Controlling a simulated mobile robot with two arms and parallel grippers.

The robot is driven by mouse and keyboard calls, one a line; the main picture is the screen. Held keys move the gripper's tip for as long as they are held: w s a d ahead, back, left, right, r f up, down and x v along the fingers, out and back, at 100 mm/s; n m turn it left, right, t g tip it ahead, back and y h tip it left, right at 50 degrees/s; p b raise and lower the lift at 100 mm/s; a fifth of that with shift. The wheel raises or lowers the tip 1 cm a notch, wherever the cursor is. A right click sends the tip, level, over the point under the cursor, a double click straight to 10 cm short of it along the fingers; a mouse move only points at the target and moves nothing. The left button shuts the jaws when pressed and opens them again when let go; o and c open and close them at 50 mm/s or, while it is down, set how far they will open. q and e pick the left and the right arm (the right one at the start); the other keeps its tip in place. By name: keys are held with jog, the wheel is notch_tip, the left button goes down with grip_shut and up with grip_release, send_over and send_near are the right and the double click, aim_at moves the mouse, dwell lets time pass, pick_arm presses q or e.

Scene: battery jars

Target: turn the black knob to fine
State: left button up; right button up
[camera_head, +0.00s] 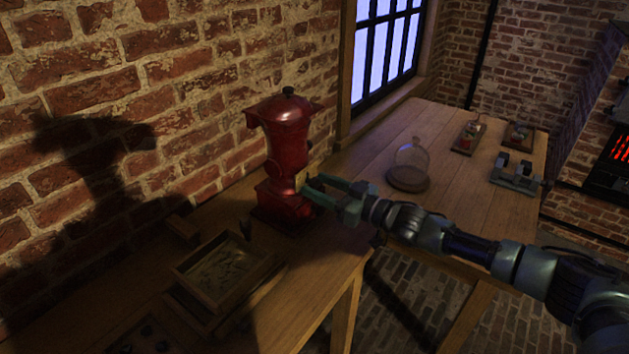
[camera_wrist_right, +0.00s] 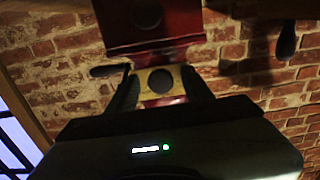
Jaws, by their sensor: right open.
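A red grinder-like machine (camera_head: 287,135) stands upright on the wooden table against the brick wall. A small brass plate (camera_head: 300,180) is on its lower front. In the right wrist view the brass plate (camera_wrist_right: 177,76) carries a dark round knob (camera_wrist_right: 160,81). My right gripper (camera_head: 314,188) reaches in from the right and is open at the plate. In the right wrist view its fingers (camera_wrist_right: 158,82) stand on either side of the dark knob; I cannot tell whether they touch it. No fine marking is readable. My left gripper is not in view.
A wooden tray (camera_head: 190,290) lies in front of the machine to the left. A glass dome (camera_head: 409,165) and small apparatus (camera_head: 515,172) stand on the back table (camera_head: 450,125). A dark handle (camera_wrist_right: 287,42) shows in the right wrist view. The brick wall is close behind the machine.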

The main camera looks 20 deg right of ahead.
jog(key=shift+x, duration=0.8)
grip_shut()
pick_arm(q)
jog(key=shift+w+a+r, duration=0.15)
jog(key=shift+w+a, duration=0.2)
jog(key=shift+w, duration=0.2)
pick_arm(e)
jog(key=shift+n, duration=0.3)
jog(key=n, duration=0.5)
jog(key=shift+b, duration=0.4)
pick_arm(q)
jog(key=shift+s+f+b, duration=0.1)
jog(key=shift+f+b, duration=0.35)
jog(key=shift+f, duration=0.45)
pick_arm(e)
jog(key=n, duration=0.6)
jog(key=shift+r, duration=0.1)
jog(key=shift+n, duration=0.3)
